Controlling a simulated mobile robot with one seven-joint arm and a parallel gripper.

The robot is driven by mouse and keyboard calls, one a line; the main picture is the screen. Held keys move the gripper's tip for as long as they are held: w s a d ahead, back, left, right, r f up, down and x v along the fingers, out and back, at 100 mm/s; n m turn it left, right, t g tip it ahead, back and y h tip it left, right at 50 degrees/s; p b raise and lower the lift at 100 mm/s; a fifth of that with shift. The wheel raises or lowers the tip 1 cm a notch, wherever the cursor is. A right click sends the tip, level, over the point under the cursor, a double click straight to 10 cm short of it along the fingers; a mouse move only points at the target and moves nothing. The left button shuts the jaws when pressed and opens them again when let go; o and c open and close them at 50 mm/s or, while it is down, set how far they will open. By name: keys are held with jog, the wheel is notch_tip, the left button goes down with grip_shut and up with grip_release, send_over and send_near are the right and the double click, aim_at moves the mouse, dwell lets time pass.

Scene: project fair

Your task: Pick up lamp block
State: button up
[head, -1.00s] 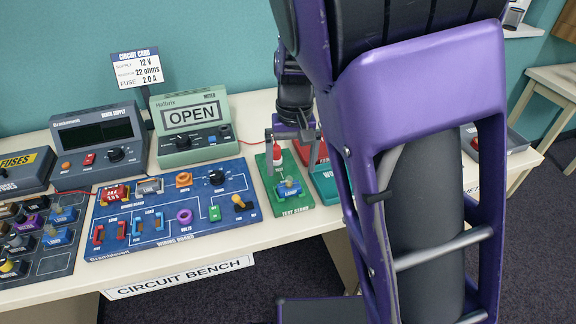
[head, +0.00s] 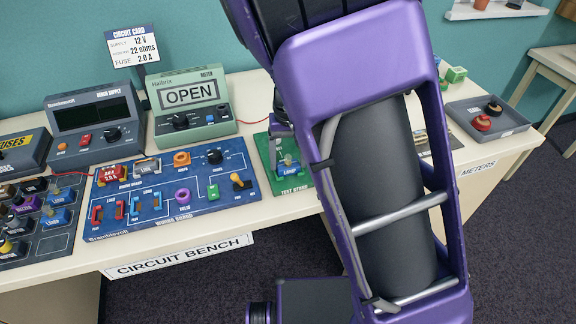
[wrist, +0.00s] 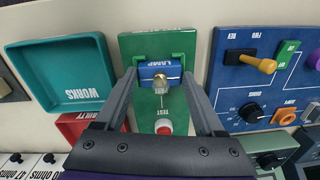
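The lamp block (wrist: 153,72) is a small blue block marked LAMP with a clear bulb on top. It sits in the green test stand (wrist: 130,46); in the head view the block (head: 291,169) shows at the front of the stand (head: 303,188). My gripper (wrist: 160,76) is open, its two grey fingers on either side of the block with narrow gaps. I cannot tell how low the fingertips are. In the head view my arm hides most of the gripper.
The wiring board (head: 140,217) with several parts lies left of the stand; the OPEN meter (head: 190,127) stands behind. In the wrist view a teal WORKS tray (wrist: 60,72) is left of the stand and a red button (wrist: 164,127) is on it. A grey tray (head: 510,118) lies far right.

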aim_at(288, 155)
jog(key=c, duration=0.6)
jog(key=shift+r+p, duration=1.6)
jog(key=shift+r, duration=4.9)
jog(key=shift+c, duration=0.3)
